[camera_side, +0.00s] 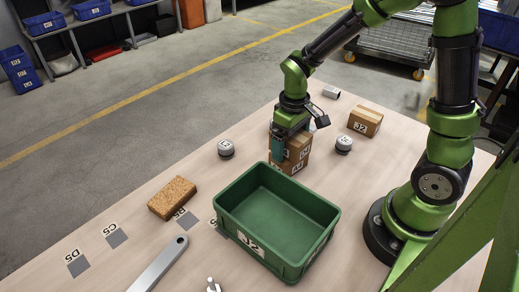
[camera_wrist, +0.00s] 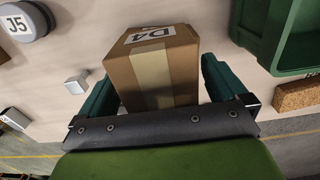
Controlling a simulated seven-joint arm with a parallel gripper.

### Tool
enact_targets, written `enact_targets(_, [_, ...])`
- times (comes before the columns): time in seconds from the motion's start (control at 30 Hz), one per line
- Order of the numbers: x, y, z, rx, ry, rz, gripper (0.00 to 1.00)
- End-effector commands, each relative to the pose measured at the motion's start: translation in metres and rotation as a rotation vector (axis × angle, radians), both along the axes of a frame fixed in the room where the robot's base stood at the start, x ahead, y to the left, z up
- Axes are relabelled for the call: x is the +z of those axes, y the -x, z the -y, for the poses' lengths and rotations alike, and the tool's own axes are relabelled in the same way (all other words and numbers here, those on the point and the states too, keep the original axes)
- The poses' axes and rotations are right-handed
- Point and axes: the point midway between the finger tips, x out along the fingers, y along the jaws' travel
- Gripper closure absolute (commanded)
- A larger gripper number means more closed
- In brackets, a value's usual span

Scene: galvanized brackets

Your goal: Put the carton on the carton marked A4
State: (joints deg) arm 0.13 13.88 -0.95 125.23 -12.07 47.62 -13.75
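A brown carton with a white label reading D4 (camera_wrist: 160,75) sits between the two fingers of my gripper (camera_wrist: 157,85) in the wrist view. The fingers lie against its two sides, so my gripper looks shut on it. In the side view my gripper (camera_side: 291,138) points down with this carton (camera_side: 299,147) between its fingers.
A green bin (camera_side: 262,238) stands close in front. Another carton (camera_side: 365,121) stands to the right. Round grey pieces (camera_side: 226,148) (camera_side: 344,144) flank the stack. A cork block (camera_side: 173,198) and a flat metal bar (camera_side: 158,266) lie to the left. A small metal piece (camera_side: 331,92) lies behind.

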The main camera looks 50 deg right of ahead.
Motion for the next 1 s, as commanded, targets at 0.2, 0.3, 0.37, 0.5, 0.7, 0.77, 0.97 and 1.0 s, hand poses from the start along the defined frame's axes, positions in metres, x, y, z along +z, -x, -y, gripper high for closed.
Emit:
enact_targets(0.2, [0.003,-0.001,0.0,0.0,0.0,0.003,0.01])
enact_targets(0.3, [0.014,-0.002,0.0,0.001,0.001,0.006,0.01])
enact_targets(0.37, [0.024,-0.002,0.0,0.001,0.0,0.008,0.01])
enact_targets(0.5, [0.055,-0.002,0.0,0.001,0.0,0.009,0.01])
enact_targets(0.7, [0.096,-0.001,0.0,0.0,0.0,0.006,0.01])
enact_targets(0.77, [0.105,-0.001,0.0,0.001,0.001,0.005,0.01])
enact_targets(0.97, [0.124,0.001,-0.001,-0.002,-0.002,0.01,0.01])
enact_targets(1.0, [0.127,0.003,-0.002,-0.009,-0.006,0.023,0.01])
